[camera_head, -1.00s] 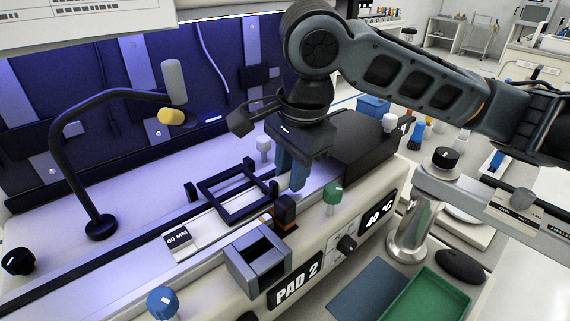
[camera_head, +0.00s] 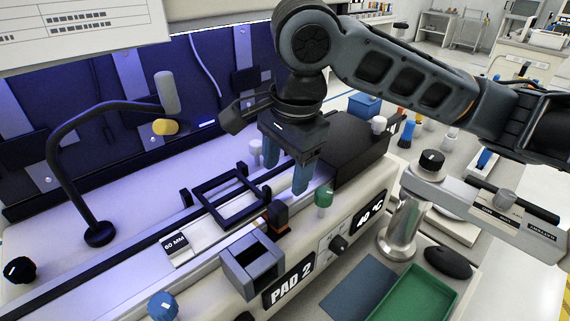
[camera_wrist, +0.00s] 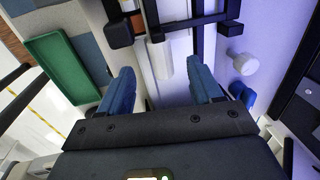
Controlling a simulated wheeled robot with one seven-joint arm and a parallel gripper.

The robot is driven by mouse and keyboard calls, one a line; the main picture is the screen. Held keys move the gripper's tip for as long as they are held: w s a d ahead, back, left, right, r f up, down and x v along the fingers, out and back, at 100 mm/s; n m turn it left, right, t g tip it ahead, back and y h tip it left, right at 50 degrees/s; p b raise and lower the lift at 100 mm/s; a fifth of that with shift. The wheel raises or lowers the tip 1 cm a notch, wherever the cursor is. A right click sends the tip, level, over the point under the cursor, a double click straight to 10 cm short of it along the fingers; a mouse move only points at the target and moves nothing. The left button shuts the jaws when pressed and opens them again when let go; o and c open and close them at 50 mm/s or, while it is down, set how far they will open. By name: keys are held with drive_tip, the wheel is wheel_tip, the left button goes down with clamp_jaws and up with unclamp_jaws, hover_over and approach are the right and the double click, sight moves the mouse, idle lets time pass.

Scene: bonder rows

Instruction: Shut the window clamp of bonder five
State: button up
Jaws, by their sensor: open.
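The window clamp shows as a black square frame (camera_head: 232,198) over the pale track of the bonder (camera_head: 215,222); whether it is pressed down I cannot tell. Part of the frame shows at the top of the wrist view (camera_wrist: 190,20). A small dark block with an orange edge (camera_head: 277,216) stands at its right front corner. My gripper (camera_head: 285,184) is open and empty, pointing down behind and right of the frame. No bonder number is readable.
A green knob (camera_head: 324,197) and a white knob (camera_head: 256,150) stand near my gripper. A black housing (camera_head: 350,150) lies to the right. A curved black lamp arm (camera_head: 62,150) rises at left. A grey square block (camera_head: 250,265) sits at the front edge.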

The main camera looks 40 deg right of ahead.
wheel_tip(320, 180, up, 3)
drive_tip(key=shift+s+f+p, duration=0.1)
drive_tip(key=shift+s+p, duration=0.05)
drive_tip(key=shift+p, duration=0.65)
drive_tip(key=shift+s+r, duration=0.2)
drive_tip(key=shift+r, duration=0.75)
wheel_tip(320, 180, up, 8)
drive_tip(key=s, duration=0.1)
drive_tip(key=shift+f+b, duration=0.15)
drive_tip(key=shift+b, duration=0.2)
